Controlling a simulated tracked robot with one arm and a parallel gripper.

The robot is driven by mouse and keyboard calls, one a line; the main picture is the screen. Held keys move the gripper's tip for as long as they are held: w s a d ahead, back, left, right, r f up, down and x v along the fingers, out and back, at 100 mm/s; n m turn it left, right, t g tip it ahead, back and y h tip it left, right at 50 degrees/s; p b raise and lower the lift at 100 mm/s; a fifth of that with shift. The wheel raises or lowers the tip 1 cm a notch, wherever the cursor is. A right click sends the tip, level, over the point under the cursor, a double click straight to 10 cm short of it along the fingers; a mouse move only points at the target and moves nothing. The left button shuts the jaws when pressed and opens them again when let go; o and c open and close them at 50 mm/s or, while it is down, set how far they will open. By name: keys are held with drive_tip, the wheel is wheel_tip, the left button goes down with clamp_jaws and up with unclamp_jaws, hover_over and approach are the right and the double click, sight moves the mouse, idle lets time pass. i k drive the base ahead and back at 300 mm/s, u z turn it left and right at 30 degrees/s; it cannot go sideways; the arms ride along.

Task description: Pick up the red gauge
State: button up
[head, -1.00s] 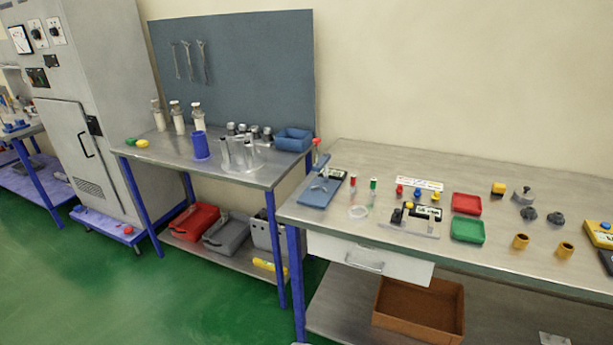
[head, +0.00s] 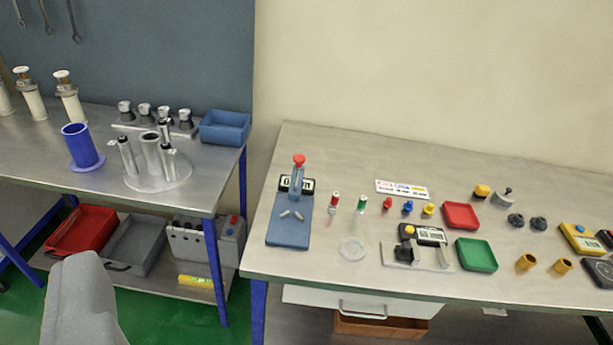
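A small upright red-topped piece with a pale lower part, which looks like the red gauge (head: 334,201), stands on the right-hand workbench (head: 300,255). It is just right of a blue press-like stand (head: 288,232). A similar green-topped gauge (head: 362,204) stands to its right. A smaller red piece (head: 387,204) stands farther right in a row with a blue and a yellow one. A smooth grey part of my own body shows at the lower left. No fingers of my gripper are seen.
A clear ring or dish (head: 352,249) lies in front of the gauges. A black and yellow fixture (head: 418,246), a red tray (head: 461,215) and a green tray (head: 476,254) are to the right. The left bench (head: 60,170) holds metal cylinders and a blue bin (head: 226,127).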

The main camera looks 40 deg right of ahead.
sight(332, 208)
drive_tip(key=z, duration=0.45)
drive_tip(key=i, duration=1.2)
drive_tip(key=z, duration=0.7)
drive_tip(key=k, duration=0.8)
drive_tip(key=z, duration=0.15)
drive_tip(key=i, duration=0.85)
drive_tip(key=u, duration=0.05)
